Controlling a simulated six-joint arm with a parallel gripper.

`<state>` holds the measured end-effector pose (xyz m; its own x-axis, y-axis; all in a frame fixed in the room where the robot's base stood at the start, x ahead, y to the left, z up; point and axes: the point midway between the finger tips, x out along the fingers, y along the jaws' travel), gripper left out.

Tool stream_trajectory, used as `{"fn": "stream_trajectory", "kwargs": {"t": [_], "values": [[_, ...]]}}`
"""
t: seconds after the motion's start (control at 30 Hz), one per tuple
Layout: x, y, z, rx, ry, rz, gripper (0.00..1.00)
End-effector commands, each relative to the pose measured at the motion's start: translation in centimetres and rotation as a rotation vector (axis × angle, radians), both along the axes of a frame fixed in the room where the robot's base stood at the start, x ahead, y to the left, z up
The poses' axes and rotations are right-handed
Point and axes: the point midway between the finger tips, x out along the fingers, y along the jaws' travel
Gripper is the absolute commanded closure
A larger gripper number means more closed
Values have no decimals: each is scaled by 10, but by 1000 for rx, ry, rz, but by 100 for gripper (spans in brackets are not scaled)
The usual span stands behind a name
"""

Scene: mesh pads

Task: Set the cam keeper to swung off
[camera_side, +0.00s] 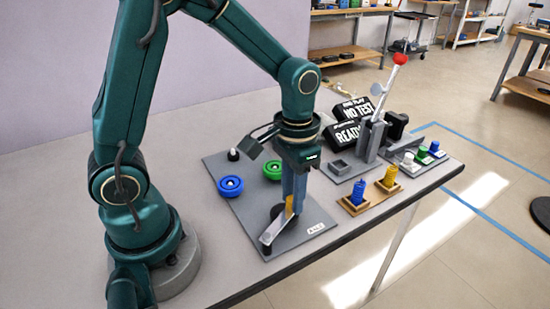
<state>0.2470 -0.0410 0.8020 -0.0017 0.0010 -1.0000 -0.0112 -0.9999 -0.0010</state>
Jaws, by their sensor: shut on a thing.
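The cam keeper (272,231) appears to be the flat light-grey bar near the front of the grey mesh pad (250,209). It lies at a slant, with a dark round part beside it. My gripper (292,203) points straight down over the bar's far end. Its blue-grey fingers are shut on a small yellow piece (289,204), which seems to be the keeper's handle. The fingers hide part of this piece and where it joins the bar.
A green wheel (272,170), a blue wheel (230,186) and a black knob (233,154) sit on the same pad.

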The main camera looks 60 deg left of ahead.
Motion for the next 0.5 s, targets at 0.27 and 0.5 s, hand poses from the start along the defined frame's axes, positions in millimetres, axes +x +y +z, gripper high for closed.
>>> {"fn": "stream_trajectory", "kwargs": {"t": [0.27,0.5], "values": [[7,-20,1,-2,-5,-247,100],[9,-39,1,-3,-7,-475,100]]}}
